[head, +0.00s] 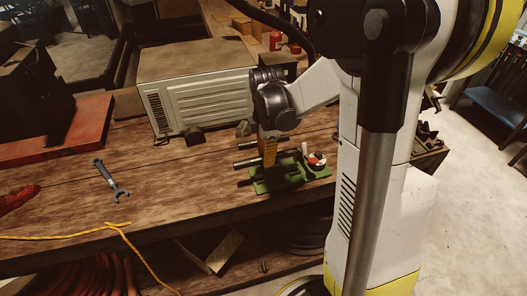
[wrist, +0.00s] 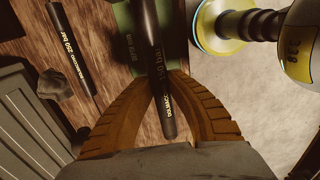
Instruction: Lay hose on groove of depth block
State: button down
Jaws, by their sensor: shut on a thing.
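My gripper (head: 268,152) has orange ribbed fingers, which also show in the wrist view (wrist: 163,82). They are shut on a black hose (wrist: 153,35) with pale lettering. The hose runs between the fingertips, and one end sticks out toward the palm. The green depth block (head: 318,172) sits at the bench's front edge, with my gripper over its left part. In the wrist view the green block (wrist: 124,35) lies beneath the held hose. I cannot tell whether the hose touches the block or lies in its groove, which is hidden.
Another black hose marked 250 bar (wrist: 70,50) lies on the wood beside the block. A grey lump (wrist: 55,85) is near it. A large grey vented box (head: 198,88) stands behind. A wrench (head: 110,180) and yellow cord (head: 70,236) lie left. The bench's middle is clear.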

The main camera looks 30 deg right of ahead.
aim_at(267, 179)
jog(key=shift+w+d+f+b, duration=0.3)
jog(key=shift+d+f, duration=0.2)
jog(key=shift+f, duration=0.1)
notch_tip(267, 179, down, 7)
jog(key=b, duration=0.5)
jog(key=shift+r, duration=0.15)
jog(key=shift+f+b, duration=0.5)
jog(key=shift+b, duration=0.25)
dwell(1.4)
jog(key=c, duration=1.3)
grip_release()
jog(key=shift+c, duration=0.2)
jog(key=shift+r, duration=0.1)
jog(key=shift+r+p, duration=3.05)
jog(key=shift+r, duration=0.95)
